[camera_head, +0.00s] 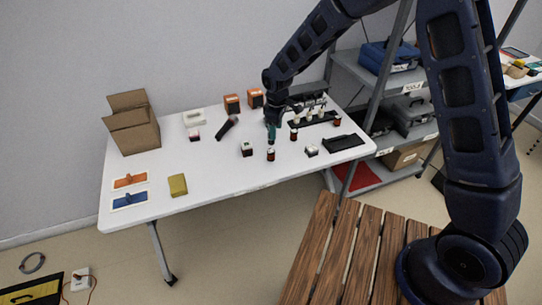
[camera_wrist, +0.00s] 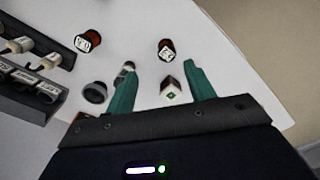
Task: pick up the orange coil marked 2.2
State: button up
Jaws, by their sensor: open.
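Small orange-red coils with dark ends stand on the white table (camera_head: 225,165). In the head view one coil (camera_head: 271,154) is near the front edge, one (camera_head: 293,134) is right of my gripper (camera_head: 272,135), and one (camera_head: 337,121) is further right. The wrist view shows two coils, one at upper left (camera_wrist: 88,41) and one at upper middle (camera_wrist: 166,49). Their white labels are too small to read surely. My gripper (camera_wrist: 160,70) is open, with green fingers apart and nothing held. The upper-middle coil lies beyond the fingertips.
A white-sided block (camera_wrist: 170,88) shows between my fingers, and a dark round part (camera_wrist: 95,92) is left of them. A black rack (camera_head: 312,117) holds several white-topped parts. A black tray (camera_head: 342,143) lies at the table's right end. The table's left middle has free room.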

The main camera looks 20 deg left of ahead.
jog(key=shift+s+a+f, duration=0.3)
jog(key=shift+f, duration=0.25)
jog(key=shift+s+a+f, duration=0.25)
jog(key=shift+a+f, duration=0.05)
jog(key=shift+f, duration=0.2)
send_over(271, 151)
jog(key=f, duration=0.4)
jog(key=shift+d+f, duration=0.2)
jog(key=shift+f, duration=0.2)
jog(key=shift+a+f, duration=0.15)
jog(key=shift+f, duration=1.15)
jog(key=shift+a+f, duration=0.1)
jog(key=shift+f, duration=1.2)
jog(key=c, duration=1)
